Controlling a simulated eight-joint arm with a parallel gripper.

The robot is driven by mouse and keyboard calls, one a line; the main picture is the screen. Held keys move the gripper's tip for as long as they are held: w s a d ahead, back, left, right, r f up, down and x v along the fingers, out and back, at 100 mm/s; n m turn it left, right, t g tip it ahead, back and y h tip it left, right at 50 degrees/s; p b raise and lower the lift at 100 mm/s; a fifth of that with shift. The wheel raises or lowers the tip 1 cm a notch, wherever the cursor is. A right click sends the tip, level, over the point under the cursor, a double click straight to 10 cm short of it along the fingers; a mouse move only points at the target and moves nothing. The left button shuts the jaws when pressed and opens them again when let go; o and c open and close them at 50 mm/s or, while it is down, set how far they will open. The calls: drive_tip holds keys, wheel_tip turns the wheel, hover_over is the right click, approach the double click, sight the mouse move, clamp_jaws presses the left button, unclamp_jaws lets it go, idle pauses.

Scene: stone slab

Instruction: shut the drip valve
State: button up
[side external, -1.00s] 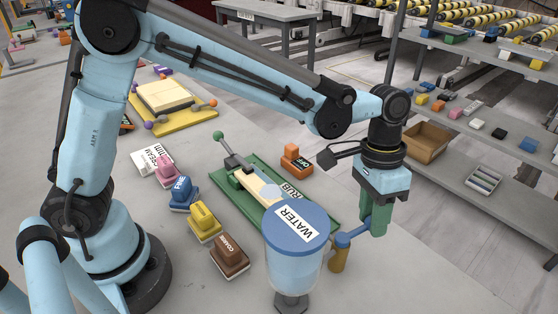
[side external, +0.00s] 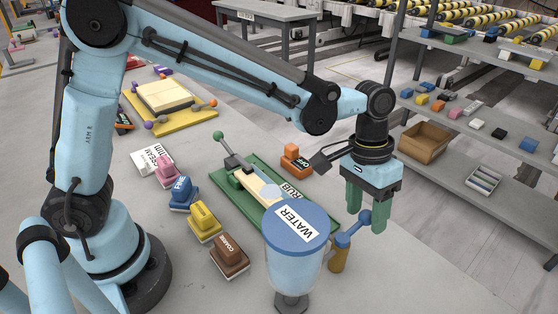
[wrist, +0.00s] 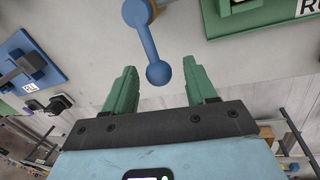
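The drip valve has a brass-coloured body (side external: 339,260) beside the water tank (side external: 290,262), a clear vessel with a blue lid labelled WATER. Its blue lever (side external: 352,230) slants up to the right and ends in a ball. In the wrist view the lever (wrist: 146,42) runs from its pivot at the top to the ball, which appears in the gap between my fingertips. My gripper (side external: 366,210) is open, with its two green fingers pointing down and apart around the lever's ball end. In the wrist view my gripper (wrist: 159,67) shows no finger clearly touching the ball.
A green board marked RUB (side external: 303,210) lies behind the tank. An orange block labelled OFF (side external: 295,158) stands beyond it. Several labelled blocks, including a brown COARSE one (side external: 229,257), line the slab at left. The slab right of the valve is clear.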

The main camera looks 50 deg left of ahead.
wheel_tip(320, 180, up, 12)
drive_tip(key=a, duration=0.2)
drive_tip(key=shift+w+a, duration=0.15)
drive_tip(key=shift+w, duration=0.05)
idle(0.3)
drive_tip(key=s+a+f+n+t+y, duration=0.1)
drive_tip(key=s+a+f+t, duration=0.2)
drive_tip(key=a, duration=0.6)
drive_tip(key=s+a+f+n+t+y, duration=0.1)
drive_tip(key=s+a+f+t, duration=0.2)
drive_tip(key=s+a, duration=0.3)
drive_tip(key=a+t, duration=0.1)
drive_tip(key=a, duration=0.2)
drive_tip(key=shift+s+t, duration=0.3)
drive_tip(key=shift+s, duration=0.1)
